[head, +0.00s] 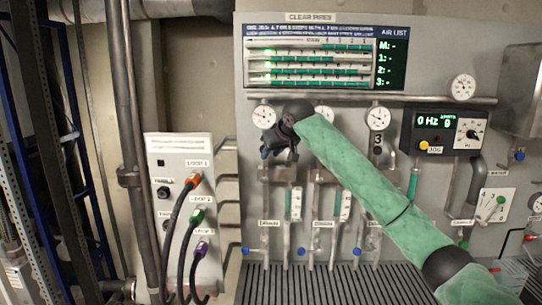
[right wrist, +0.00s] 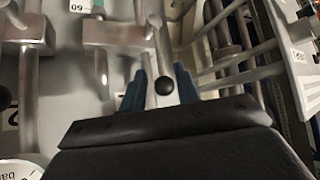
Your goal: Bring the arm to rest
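My right arm, in a green sleeve, reaches from the lower right of the head view up to the pipe panel (head: 400,220). Its dark right gripper (head: 278,152) is in front of the leftmost pipe column, just below a round gauge (head: 264,117). In the right wrist view the blue fingers of the right gripper (right wrist: 160,90) stand apart. A black ball knob (right wrist: 168,88) shows between them, nearer the right finger. I cannot tell whether it touches. Nothing is clearly held. My left gripper is not in view.
A white box (head: 160,150) with orange, green and purple plugs on black cables stands left of the panel. A display board (head: 310,60) hangs above the gauges. A control box (head: 443,130) reads 0 Hz at right. A slatted grille (head: 330,283) lies below.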

